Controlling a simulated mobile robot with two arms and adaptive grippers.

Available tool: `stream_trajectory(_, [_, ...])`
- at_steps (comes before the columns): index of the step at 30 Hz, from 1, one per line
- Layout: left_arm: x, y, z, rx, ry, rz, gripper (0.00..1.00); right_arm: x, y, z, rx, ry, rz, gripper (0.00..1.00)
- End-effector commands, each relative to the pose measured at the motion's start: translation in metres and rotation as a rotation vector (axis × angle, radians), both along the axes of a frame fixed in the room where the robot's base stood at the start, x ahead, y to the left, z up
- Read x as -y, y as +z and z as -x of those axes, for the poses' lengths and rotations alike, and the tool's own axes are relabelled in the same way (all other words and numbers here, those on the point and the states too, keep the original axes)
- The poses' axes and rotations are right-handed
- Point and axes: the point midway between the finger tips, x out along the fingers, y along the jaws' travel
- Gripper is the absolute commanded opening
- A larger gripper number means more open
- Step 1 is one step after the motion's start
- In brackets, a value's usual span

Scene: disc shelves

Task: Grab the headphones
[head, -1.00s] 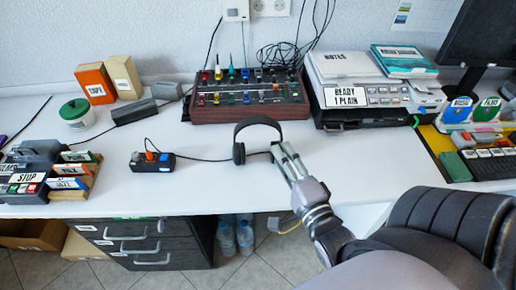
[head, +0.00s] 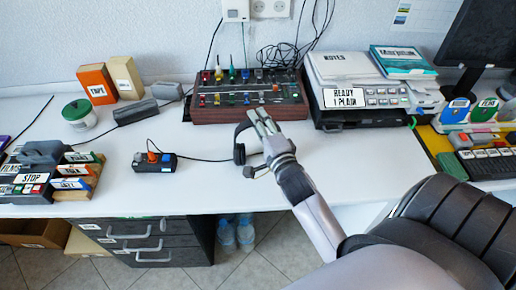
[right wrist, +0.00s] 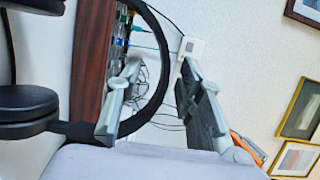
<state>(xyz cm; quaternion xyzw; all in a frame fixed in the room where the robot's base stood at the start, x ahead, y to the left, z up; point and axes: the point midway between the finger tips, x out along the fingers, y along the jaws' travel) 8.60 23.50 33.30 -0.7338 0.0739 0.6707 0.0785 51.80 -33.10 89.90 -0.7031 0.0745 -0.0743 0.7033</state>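The black headphones (head: 239,152) stand on the white desk, with one ear cup to the left of my right gripper (head: 264,120). My right gripper reaches over them and hides part of the headband. In the right wrist view, the dark headband (right wrist: 163,62) curves through the gap between the two fingers of the right gripper (right wrist: 157,72). The fingers are apart, and a gap shows on the band's right side. An ear cup (right wrist: 28,103) shows at the left edge of that view. My left gripper is not in view.
A wood-sided mixer (head: 248,97) stands behind the headphones. A printer (head: 365,95) is at back right. The desk (head: 205,185) is clear in front.

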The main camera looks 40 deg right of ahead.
Motion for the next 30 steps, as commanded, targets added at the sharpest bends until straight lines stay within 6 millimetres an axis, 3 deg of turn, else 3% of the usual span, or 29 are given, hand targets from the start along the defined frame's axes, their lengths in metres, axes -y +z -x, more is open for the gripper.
stream_trajectory(8, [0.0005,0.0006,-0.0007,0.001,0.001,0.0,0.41,0.0009,-0.0006,-0.0053,-0.001,0.0,0.0,0.34])
stream_trajectory(24, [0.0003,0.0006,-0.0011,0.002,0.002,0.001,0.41,0.0009,-0.0008,-0.005,-0.002,0.0,0.0,0.0])
stream_trajectory(30, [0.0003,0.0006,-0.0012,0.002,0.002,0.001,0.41,0.0009,-0.0017,-0.0049,-0.004,0.0,-0.001,0.0])
